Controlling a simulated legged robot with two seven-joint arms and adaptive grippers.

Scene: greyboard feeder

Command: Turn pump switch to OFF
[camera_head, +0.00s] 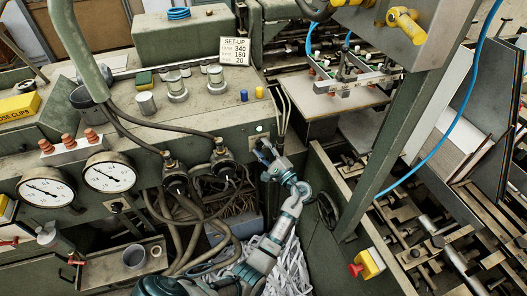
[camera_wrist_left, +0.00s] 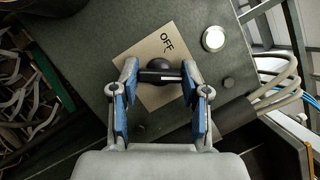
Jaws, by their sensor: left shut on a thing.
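The pump switch is a round black knob with a black bar (camera_wrist_left: 158,74), on a beige plate (camera_wrist_left: 152,48) marked OFF in the left wrist view. The OFF word lies above the knob, tilted on the picture. My left gripper (camera_wrist_left: 159,84) has its blue-padded fingers on either side of the bar and is shut on it. In the head view my left gripper (camera_head: 266,152) is against the front face of the green machine panel, and it hides the switch there. The knob's exact pointing direction is hard to tell. My right gripper is not in view.
A round white button (camera_wrist_left: 213,38) sits beside the plate, and pale cables (camera_wrist_left: 277,100) run to its right. In the head view, hoses (camera_head: 190,205) and gauges (camera_head: 110,172) lie left of the gripper.

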